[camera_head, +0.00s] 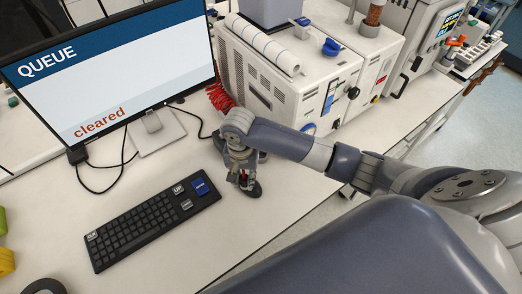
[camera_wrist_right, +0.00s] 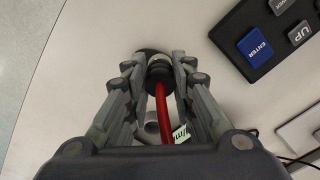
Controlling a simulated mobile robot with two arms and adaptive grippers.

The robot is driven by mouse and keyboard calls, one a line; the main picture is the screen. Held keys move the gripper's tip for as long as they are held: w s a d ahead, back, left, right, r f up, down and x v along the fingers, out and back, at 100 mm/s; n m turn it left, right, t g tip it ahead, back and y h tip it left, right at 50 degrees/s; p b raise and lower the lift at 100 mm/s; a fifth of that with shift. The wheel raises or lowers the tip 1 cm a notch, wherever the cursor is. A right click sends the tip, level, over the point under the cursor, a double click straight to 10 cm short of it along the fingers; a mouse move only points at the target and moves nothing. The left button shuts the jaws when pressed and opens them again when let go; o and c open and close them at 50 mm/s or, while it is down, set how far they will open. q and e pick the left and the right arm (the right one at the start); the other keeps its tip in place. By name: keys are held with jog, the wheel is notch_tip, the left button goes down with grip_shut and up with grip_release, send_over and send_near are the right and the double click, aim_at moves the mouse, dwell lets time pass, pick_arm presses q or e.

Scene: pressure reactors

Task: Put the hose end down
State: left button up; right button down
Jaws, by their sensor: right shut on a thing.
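My right gripper (camera_head: 248,186) points down over the white bench, just right of the keyboard. In the right wrist view the gripper (camera_wrist_right: 160,72) is shut on the hose end (camera_wrist_right: 158,68), a dark round fitting between its fingertips. A red hose (camera_wrist_right: 162,112) runs from the fitting back between the fingers. In the head view the fingers mostly hide the hose end. It is low over the bench, but I cannot tell whether it touches. A coiled red hose part (camera_head: 219,97) shows beside the white machine. My left gripper is not in view.
The keyboard (camera_head: 150,222) lies left of the gripper. A monitor (camera_head: 120,65) reading "QUEUE" and "cleared" stands behind it. A white boxy machine (camera_head: 262,90) stands at the back. The bench (camera_head: 245,235) is bare toward its front edge.

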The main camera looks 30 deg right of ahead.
jog(key=w+d, duration=0.3)
jog(key=shift+d+f, duration=0.15)
jog(key=shift+f, duration=0.2)
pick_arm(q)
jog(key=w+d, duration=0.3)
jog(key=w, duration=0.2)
pick_arm(e)
jog(key=w+d+f+b, duration=0.1)
jog(key=w+d+b, duration=0.1)
jog(key=w+d, duration=0.1)
jog(key=w+d+f+b, duration=0.2)
jog(key=d+b, duration=0.1)
jog(key=w+d+f+b, duration=0.2)
jog(key=w, duration=0.1)
jog(key=shift+w+d+b, duration=0.3)
jog(key=shift+w+d, duration=0.05)
jog(key=shift+d, duration=0.05)
jog(key=shift+r, duration=0.1)
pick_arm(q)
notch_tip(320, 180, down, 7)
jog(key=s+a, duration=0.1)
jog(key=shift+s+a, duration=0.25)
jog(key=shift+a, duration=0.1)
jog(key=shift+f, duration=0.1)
